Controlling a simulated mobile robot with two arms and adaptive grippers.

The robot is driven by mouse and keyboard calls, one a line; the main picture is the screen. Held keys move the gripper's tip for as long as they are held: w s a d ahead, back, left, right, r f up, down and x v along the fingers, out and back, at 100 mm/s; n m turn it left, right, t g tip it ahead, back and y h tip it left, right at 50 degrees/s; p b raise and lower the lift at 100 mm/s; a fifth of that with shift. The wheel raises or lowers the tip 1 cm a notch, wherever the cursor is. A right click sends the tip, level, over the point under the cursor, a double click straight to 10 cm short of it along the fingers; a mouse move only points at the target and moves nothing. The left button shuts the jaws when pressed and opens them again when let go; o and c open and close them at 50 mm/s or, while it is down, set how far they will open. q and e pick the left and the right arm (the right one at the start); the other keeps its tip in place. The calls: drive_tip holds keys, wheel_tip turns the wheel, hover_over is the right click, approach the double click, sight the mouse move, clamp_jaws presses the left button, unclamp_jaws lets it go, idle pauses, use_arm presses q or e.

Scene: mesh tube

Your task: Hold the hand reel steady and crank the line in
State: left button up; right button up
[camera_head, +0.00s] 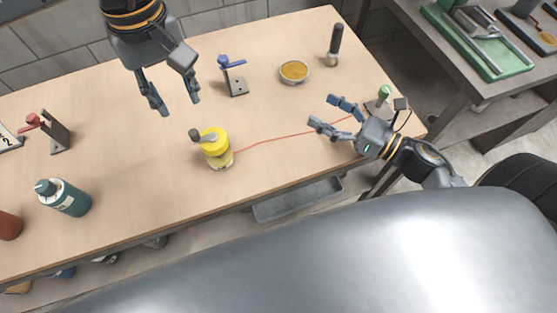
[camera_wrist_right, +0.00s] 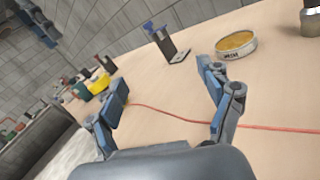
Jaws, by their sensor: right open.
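The hand reel (camera_head: 216,149) stands on the table, with a yellow top, a dark crank knob and a pale lower part. In the right wrist view the yellow reel (camera_wrist_right: 98,82) is small and far off. A red line (camera_head: 285,138) runs from it to the right across the table, and crosses the right wrist view (camera_wrist_right: 175,115). My left gripper (camera_head: 175,105) is open and empty above the table, up and left of the reel. My right gripper (camera_head: 328,112) is open and empty, to the right of the reel with the line close to its fingers.
A blue-handled bracket (camera_head: 235,80), a tin of yellow contents (camera_head: 294,71) and a dark-handled tool (camera_head: 334,45) stand at the back. A red-handled bracket (camera_head: 52,132) and a teal bottle (camera_head: 63,197) are at left. A green-knobbed piece (camera_head: 383,98) is near the right edge.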

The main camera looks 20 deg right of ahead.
sight(229, 151)
drive_tip(key=s+a+f+n+g+y, duration=0.1)
drive_tip(key=s+a+n, duration=0.1)
drive_tip(key=a, duration=0.2)
drive_tip(key=s+a+f+n+g+y, duration=0.1)
drive_tip(key=s+a+n, duration=0.1)
drive_tip(key=a, duration=0.3)
drive_tip(key=s+a+f+n+g+y, duration=0.1)
drive_tip(key=s+a+n+g, duration=0.1)
drive_tip(key=a, duration=0.2)
drive_tip(key=shift+s+a+f+y, duration=0.1)
drive_tip(key=shift+s+a+y, duration=0.15)
drive_tip(key=shift+s+y, duration=0.05)
drive_tip(key=x, duration=1.4)
drive_tip(key=shift+d, duration=0.1)
